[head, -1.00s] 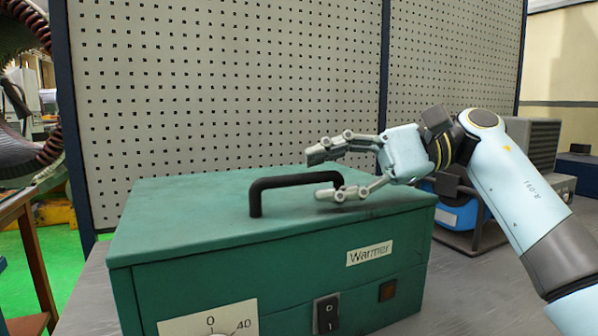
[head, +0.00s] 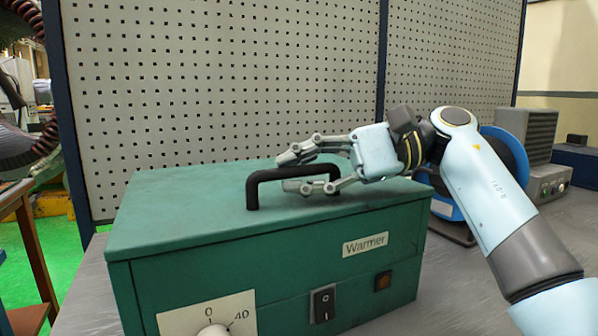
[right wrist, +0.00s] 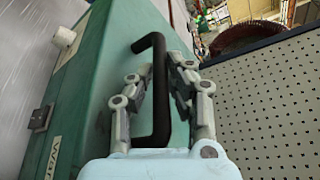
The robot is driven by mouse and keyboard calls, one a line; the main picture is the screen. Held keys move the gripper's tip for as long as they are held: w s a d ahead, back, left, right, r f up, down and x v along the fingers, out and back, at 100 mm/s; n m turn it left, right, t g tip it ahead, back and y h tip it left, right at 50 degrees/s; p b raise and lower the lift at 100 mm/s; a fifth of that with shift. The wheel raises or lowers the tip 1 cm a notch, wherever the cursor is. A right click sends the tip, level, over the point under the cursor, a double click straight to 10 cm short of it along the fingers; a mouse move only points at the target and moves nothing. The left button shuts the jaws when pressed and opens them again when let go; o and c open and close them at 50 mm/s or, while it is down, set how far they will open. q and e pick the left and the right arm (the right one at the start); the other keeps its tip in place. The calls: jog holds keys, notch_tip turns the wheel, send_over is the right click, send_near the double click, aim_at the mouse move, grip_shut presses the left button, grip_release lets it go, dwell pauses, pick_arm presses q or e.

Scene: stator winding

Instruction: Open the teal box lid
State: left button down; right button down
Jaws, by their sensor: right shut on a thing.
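The teal box (head: 270,262) stands on the grey bench, its front labelled "Warmer". Its flat lid (head: 170,215) lies closed on top. A black bar handle (head: 253,192) rises from the lid; it also shows in the right wrist view (right wrist: 160,95). My right gripper (head: 287,172) reaches in from the right, one finger behind the handle and one in front. In the right wrist view the fingers (right wrist: 150,85) lie on both sides of the handle bar, shut on it. My left gripper is not in view.
A perforated grey panel (head: 230,90) stands close behind the box. A blue round object (head: 505,150) and a grey device (head: 540,150) stand to the right, partly behind my right arm. Bare bench (head: 460,290) shows at the front right.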

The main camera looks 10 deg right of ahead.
dwell(0.3)
jog(key=r, duration=0.2)
jog(key=w+r+m, duration=0.1)
jog(key=shift+a+r+g+h, duration=0.15)
jog(key=shift+r+g+h, duration=0.15)
jog(key=shift+r, duration=0.1)
jog(key=w+a+r+b, duration=0.1)
jog(key=w+r, duration=0.2)
jog(key=r, duration=0.3)
jog(key=w+a+r+m+b, duration=0.1)
jog(key=w+r+b, duration=0.1)
jog(key=r, duration=0.3)
jog(key=shift+w+r+g, duration=0.3)
jog(key=shift+w+r, duration=0.1)
jog(key=shift+w, duration=0.4)
jog(key=shift+a, duration=0.1)
